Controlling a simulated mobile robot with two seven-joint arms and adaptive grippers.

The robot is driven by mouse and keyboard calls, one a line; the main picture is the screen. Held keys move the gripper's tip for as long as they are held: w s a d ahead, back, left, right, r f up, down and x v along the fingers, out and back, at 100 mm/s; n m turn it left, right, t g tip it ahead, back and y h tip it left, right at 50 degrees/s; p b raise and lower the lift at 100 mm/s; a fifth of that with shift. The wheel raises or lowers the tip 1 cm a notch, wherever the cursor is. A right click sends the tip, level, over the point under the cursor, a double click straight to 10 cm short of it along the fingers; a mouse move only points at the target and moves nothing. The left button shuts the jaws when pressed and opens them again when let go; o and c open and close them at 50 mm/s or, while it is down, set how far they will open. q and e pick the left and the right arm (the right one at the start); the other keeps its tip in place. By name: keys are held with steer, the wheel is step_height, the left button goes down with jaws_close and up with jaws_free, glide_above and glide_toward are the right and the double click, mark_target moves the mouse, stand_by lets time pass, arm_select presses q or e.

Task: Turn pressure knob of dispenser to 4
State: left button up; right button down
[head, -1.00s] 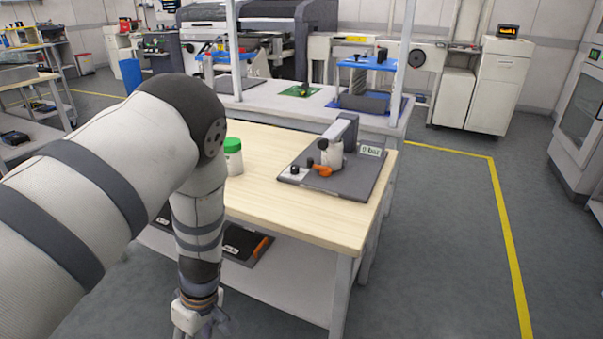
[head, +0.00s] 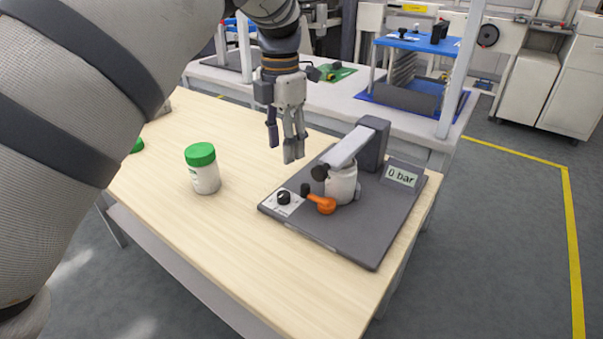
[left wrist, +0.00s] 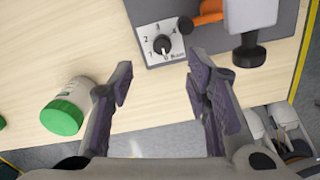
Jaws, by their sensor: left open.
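The dispenser stands on a dark base plate (head: 366,233) on the wooden table. Its black pressure knob (head: 284,198) sits on a white dial plate at the plate's left corner. In the left wrist view the knob (left wrist: 162,44) shows on its dial with numbers around it. An orange lever (head: 322,204) is beside it, and the display (head: 401,176) reads 0 bar. My left gripper (head: 290,155) points down, open and empty, above the table behind the knob. In the left wrist view its fingers (left wrist: 160,90) are spread with the knob beyond them. My right gripper is not in view.
A white jar with a green lid (head: 202,168) stands on the table left of the dispenser. The wooden tabletop (head: 210,240) is clear in front of it. A bench with a blue stand (head: 412,45) is behind.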

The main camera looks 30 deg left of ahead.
mark_target(283, 194)
arm_select(q)
steer(key=f, duration=0.1)
steer(key=s+f, duration=0.1)
steer(key=f, duration=0.1)
steer(key=shift+s+f, duration=0.25)
steer(key=shift+f, duration=0.05)
steer(key=f, duration=0.8)
steer(key=shift+w, duration=0.2)
jaws_close()
